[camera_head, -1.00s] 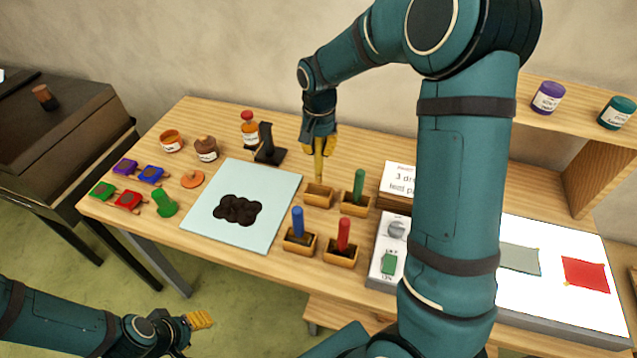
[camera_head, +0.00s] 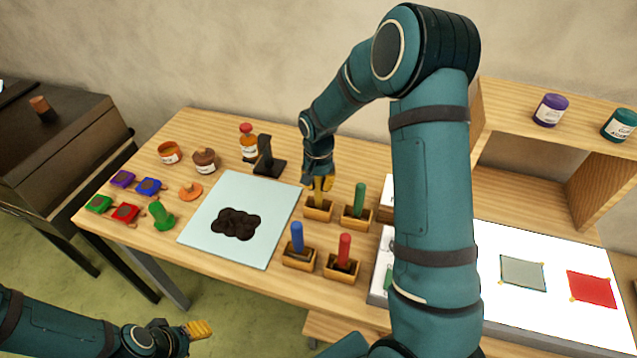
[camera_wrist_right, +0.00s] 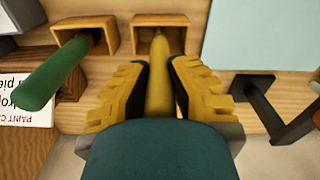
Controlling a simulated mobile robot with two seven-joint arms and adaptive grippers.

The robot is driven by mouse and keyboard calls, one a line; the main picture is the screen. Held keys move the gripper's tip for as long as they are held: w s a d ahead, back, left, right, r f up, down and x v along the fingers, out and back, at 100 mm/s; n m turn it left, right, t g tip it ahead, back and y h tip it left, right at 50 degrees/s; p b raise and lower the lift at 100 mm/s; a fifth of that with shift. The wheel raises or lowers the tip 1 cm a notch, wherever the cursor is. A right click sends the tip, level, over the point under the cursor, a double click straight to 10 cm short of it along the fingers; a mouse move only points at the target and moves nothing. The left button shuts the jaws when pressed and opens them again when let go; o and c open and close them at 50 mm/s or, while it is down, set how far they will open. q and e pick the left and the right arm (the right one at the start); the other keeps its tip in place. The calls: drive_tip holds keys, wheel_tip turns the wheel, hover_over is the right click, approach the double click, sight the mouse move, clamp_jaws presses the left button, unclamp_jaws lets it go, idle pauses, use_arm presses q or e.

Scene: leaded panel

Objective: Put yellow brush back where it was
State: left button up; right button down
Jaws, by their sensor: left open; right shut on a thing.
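The yellow brush (camera_head: 319,197) stands upright with its lower end in a small wooden holder (camera_head: 318,214) at the back left of a group of holders. My right gripper (camera_head: 319,183) is shut on the brush's upper part. In the right wrist view the yellow brush (camera_wrist_right: 159,75) runs between the yellow fingers of my right gripper (camera_wrist_right: 159,85), and its far end is inside the wooden holder (camera_wrist_right: 178,24). The bottom of the brush is hidden within the holder. My left gripper (camera_head: 198,330) is open and empty, low at the left, off the table.
Green (camera_head: 359,199), blue (camera_head: 297,238) and red (camera_head: 344,250) brushes stand in neighbouring holders. A black stand (camera_head: 266,158) is left of the gripper. A pale blue sheet (camera_head: 260,190) with dark blobs lies left. A lit panel (camera_head: 520,310) lies right.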

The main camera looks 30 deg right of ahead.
drive_tip(key=shift+f, duration=0.2)
drive_tip(key=c, duration=1)
unclamp_jaws()
drive_tip(key=shift+c, duration=0.2)
drive_tip(key=shift+r, duration=0.2)
wheel_tip(320, 180, up, 12)
drive_tip(key=shift+f+p, duration=0.1)
drive_tip(key=shift+p, duration=0.2)
